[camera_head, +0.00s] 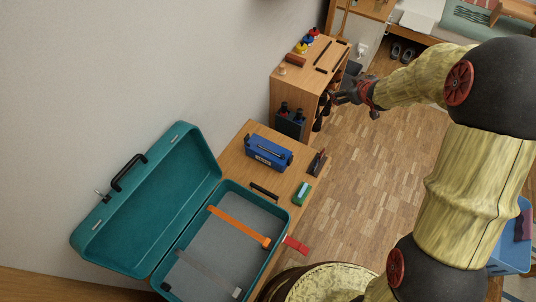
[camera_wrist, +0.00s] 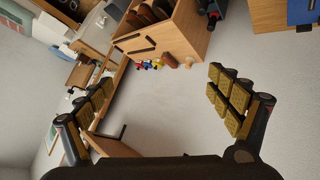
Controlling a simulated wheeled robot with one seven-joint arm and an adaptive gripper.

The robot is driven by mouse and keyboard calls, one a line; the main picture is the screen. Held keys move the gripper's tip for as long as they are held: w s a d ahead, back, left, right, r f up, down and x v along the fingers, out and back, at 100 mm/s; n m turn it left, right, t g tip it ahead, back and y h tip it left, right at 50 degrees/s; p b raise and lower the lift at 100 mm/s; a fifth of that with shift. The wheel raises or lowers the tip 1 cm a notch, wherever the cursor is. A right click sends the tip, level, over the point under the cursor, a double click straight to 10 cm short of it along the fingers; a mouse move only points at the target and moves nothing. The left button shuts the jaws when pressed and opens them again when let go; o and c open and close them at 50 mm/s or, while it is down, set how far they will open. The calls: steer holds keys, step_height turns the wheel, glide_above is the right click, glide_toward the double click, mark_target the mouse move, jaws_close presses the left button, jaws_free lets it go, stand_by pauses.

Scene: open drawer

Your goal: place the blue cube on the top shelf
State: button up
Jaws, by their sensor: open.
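My gripper (camera_head: 354,97) is open and empty in front of the wooden shelf cabinet (camera_head: 287,88). Its two spread fingers frame the wrist view (camera_wrist: 160,85), with the cabinet (camera_wrist: 188,38) beyond them. On the cabinet top, against the wall, is a row of small red, blue and yellow pieces. The blue piece (camera_head: 307,38) is too small for me to tell whether it is a cube. A larger blue box with a handle (camera_head: 268,152) stands on the lower wooden surface. The inside of the cabinet is mostly hidden in the head view.
A brown cylinder (camera_head: 295,60) and a small wooden peg (camera_head: 282,70) also stand on the cabinet top. An open teal case (camera_head: 150,205) fills the lower left. A green block (camera_head: 302,193) lies near the lower surface's edge.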

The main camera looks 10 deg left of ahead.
steer(key=w+a+f+n+y, duration=0.2)
steer(key=a+f, duration=0.2)
steer(key=f, duration=0.5)
steer(key=n+g+y, duration=0.4)
steer(key=g+y, duration=0.1)
steer(key=y, duration=0.3)
glide_toward(271, 150)
steer(key=shift+a+f, duration=0.65)
steer(key=shift+f, duration=0.05)
steer(key=shift+w+a+f+y, duration=0.15)
steer(key=shift+w+a+f, duration=0.1)
steer(key=shift+a, duration=0.3)
steer(key=shift+w+a+f+y, duration=0.15)
steer(key=shift+a+f, duration=0.1)
steer(key=shift+a, duration=0.3)
steer(key=b+x, duration=0.1)
steer(key=x, duration=0.1)
steer(key=b+x, duration=0.1)
steer(key=x, duration=0.2)
steer(key=shift+w+r, duration=0.2)
steer(key=shift+w, duration=0.2)
steer(key=c, duration=0.3)
